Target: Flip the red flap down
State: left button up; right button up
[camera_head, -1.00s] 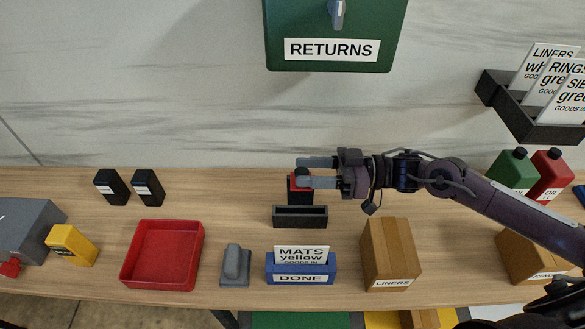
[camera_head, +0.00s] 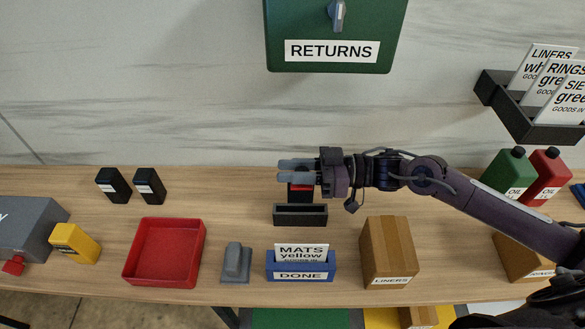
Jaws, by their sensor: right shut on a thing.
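The red flap (camera_head: 301,187) shows as a small red patch at the top of a dark holder (camera_head: 300,215) with an open slot, in the middle of the bench. My right gripper (camera_head: 283,171) is at the top of this holder, its two grey fingers pointing left and lying close together. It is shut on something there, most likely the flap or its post. The fingers and wrist hide part of the flap, so its exact angle is hard to tell. My left gripper is not in view.
A red tray (camera_head: 126,279), a grey block (camera_head: 236,263), a blue DONE holder (camera_head: 329,267) and a LINERS box (camera_head: 389,251) stand along the front. Two black containers (camera_head: 112,185) stand back left. The green RETURNS box (camera_head: 284,20) hangs above.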

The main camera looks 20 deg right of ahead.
jog(key=shift+s+f+n+b, duration=0.3)
jog(key=shift+f+n+b, duration=0.2)
jog(key=shift+n+b, duration=0.25)
jog(key=shift+s+a+n, duration=0.1)
jog(key=shift+s+n, duration=0.05)
jog(key=shift+n, duration=0.5)
jog(key=o, duration=1)
jog(key=shift+c, duration=0.2)
